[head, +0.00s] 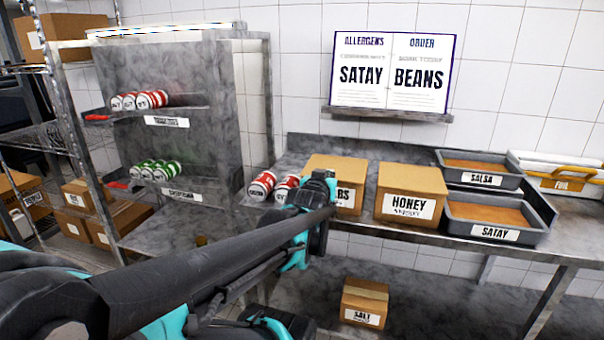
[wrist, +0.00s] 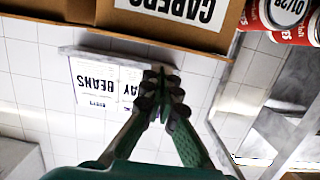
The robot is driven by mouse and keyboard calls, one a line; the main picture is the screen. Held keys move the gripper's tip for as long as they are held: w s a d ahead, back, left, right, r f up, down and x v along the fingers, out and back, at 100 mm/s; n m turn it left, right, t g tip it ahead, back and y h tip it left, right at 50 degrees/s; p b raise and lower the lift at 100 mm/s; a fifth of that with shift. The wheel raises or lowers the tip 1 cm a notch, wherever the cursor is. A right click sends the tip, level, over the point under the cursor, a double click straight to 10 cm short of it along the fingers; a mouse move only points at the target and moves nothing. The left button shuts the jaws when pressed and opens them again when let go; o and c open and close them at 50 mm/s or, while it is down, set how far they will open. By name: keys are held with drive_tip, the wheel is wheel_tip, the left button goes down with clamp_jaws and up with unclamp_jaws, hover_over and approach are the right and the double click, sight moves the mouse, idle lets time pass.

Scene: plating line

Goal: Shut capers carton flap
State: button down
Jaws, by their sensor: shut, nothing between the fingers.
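The capers carton (head: 345,170) stands on the steel counter, left of the honey carton. My gripper hides much of its front, so only the end of its label shows. In the wrist view the capers carton (wrist: 95,22) is upside down along the top edge, with its label readable. My gripper (head: 320,182) is in front of the carton's left part. In the wrist view my gripper (wrist: 163,85) has its fingertips together and empty, apart in the picture from the carton's edge. I cannot tell how the carton's flap stands.
An order board (head: 392,72) hangs behind. A salt carton (head: 364,303) sits below the counter.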

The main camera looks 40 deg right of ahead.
drive_tip(key=s+a+f, duration=0.3)
drive_tip(key=s+a, duration=0.1)
drive_tip(key=a, duration=0.1)
drive_tip(key=shift+a, duration=0.3)
idle(0.4)
